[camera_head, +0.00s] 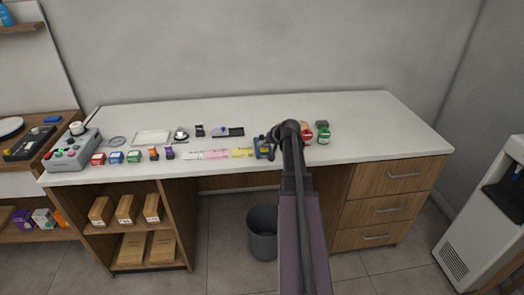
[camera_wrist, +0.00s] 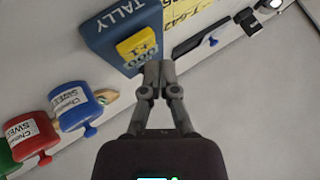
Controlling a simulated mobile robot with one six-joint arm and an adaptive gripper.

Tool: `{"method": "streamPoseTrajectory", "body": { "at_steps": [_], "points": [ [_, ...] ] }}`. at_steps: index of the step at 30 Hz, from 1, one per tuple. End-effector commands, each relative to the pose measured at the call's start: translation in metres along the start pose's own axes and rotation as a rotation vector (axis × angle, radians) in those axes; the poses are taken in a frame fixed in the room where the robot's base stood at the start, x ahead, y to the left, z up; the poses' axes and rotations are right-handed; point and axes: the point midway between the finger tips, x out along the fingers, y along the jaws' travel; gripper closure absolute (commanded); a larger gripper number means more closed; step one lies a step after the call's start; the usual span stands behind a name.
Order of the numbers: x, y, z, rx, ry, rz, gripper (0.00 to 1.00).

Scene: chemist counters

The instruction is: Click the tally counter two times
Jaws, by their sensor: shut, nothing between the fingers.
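In the head view the tally counter (camera_head: 262,149) stands near the counter's front edge, just left of my arm. My gripper (camera_wrist: 152,68) is shut and empty. In the wrist view its fingertips overlap the lower edge of the tally counter, beside the yellow panel. I cannot tell whether they touch it. In the head view my arm hides most of the gripper.
The white counter (camera_head: 370,115) carries yellow and pink paper slips (camera_head: 218,154), a bell (camera_head: 181,134) and a grey button box (camera_head: 72,150). The counter's back strip is clear.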

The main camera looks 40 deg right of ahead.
Motion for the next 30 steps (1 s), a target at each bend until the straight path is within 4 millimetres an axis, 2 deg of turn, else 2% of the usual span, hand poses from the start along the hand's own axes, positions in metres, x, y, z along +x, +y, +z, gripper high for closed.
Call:
{"method": "streamPoseTrajectory", "body": {
  "at_steps": [30],
  "points": [
    [0.0050,0.0048,0.0057,0.000,0.000,0.000,1.00]
  ]
}}
